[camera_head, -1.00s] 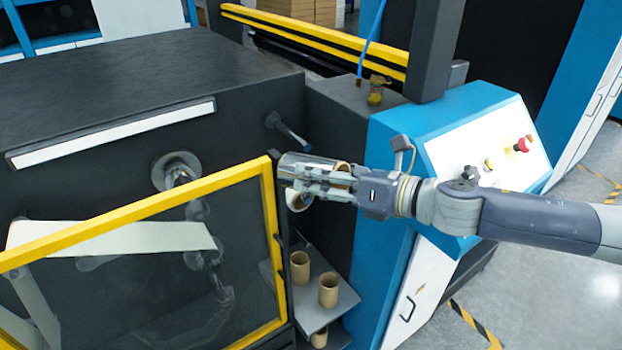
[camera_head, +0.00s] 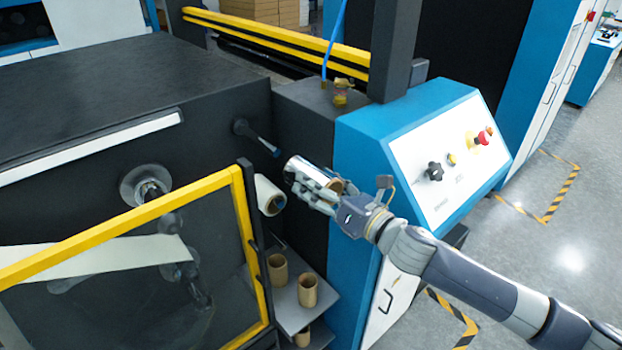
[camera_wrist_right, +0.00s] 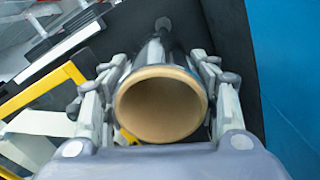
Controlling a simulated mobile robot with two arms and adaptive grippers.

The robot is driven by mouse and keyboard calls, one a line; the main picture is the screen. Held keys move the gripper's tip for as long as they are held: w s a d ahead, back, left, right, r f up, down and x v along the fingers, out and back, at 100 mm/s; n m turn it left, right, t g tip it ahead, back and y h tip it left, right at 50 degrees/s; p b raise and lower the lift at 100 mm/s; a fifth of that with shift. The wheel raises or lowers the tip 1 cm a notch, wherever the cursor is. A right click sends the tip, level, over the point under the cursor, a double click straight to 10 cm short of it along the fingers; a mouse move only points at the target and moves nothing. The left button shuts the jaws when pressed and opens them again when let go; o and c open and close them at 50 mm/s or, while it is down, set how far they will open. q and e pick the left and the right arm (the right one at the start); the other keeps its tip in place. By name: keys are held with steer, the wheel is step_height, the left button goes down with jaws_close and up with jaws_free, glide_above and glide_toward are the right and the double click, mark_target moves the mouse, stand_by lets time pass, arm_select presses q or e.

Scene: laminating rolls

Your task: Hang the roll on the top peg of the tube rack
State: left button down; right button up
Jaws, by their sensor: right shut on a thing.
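My right gripper (camera_head: 310,185) is shut on a shiny silver roll with a brown cardboard core (camera_head: 318,172). The roll's open core (camera_wrist_right: 160,105) faces the camera in the right wrist view, with a finger on each side. The top peg (camera_head: 256,139) sticks out of the dark machine side, left of the roll. Its tip is close to the roll's far end, with a small gap in the head view. In the wrist view the peg (camera_wrist_right: 162,27) appears just beyond the roll, roughly in line with it. My left gripper is not in view.
A white roll (camera_head: 268,194) hangs below the peg, left of my gripper. The yellow-framed clear door (camera_head: 245,215) stands left. Cardboard cores (camera_head: 308,290) stand on a shelf below. The blue control cabinet (camera_head: 355,150) is to the right.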

steer(key=shift+w+d+f, duration=0.2)
steer(key=shift+w+f, duration=0.05)
